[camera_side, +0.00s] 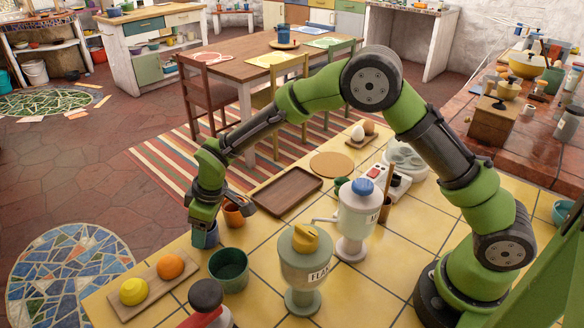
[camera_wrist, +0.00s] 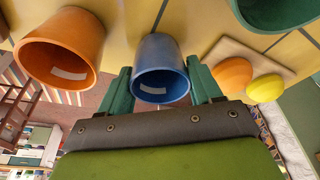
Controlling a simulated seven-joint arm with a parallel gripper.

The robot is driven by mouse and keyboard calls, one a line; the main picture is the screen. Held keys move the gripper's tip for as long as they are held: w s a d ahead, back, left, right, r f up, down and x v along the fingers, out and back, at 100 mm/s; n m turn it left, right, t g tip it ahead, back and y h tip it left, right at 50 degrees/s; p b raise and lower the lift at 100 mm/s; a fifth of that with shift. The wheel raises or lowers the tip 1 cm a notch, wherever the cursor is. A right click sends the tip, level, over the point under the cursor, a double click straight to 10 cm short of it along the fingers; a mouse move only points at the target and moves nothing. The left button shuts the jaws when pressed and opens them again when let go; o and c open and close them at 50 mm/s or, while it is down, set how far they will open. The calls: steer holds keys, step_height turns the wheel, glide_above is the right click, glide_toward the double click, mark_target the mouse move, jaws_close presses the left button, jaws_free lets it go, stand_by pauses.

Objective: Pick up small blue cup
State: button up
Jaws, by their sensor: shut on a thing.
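The small blue cup (camera_wrist: 160,62) is between the two green fingers of my gripper (camera_wrist: 163,86) in the wrist view. In the side view the blue cup (camera_side: 205,236) shows under my gripper (camera_side: 203,215), at the left edge of the yellow tiled counter. My gripper is shut on the cup. The cup's open mouth faces the wrist camera. I cannot tell whether its base touches the counter. The wrist hides part of the cup in the side view.
An orange cup (camera_side: 236,212) stands close beside the blue cup. A larger green cup (camera_side: 229,268) is just in front. A board (camera_side: 146,289) with a lemon and an orange lies nearby. Two dispensers (camera_side: 304,262) (camera_side: 357,215) and a brown tray (camera_side: 286,190) stand to the right.

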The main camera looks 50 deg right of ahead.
steer(key=shift+r, duration=0.1)
steer(key=shift+c, duration=0.3)
step_height(320, 180, up, 9)
steer(key=d+r+m, duration=0.1)
steer(key=d, duration=1)
steer(key=s+d+f+n+g+y, duration=0.1)
steer(key=s+d+f+n+g, duration=0.1)
steer(key=s+d+n, duration=0.75)
steer(key=shift+s+a+f+n+g, duration=0.45)
steer(key=shift+s+f+n, duration=0.45)
steer(key=shift+f+n, duration=0.55)
steer(key=shift+s+a+f+n+g, duration=0.4)
steer(key=shift+s+f+n, duration=0.65)
steer(key=shift+n, duration=0.65)
steer(key=shift+s+a+f+n+g, duration=0.4)
steer(key=shift+s+f+n, duration=0.4)
steer(key=shift+f+n, duration=0.7)
steer(key=shift+s+a+r, duration=0.1)
steer(key=shift+s+a, duration=1)
steer(key=shift+s, duration=0.05)
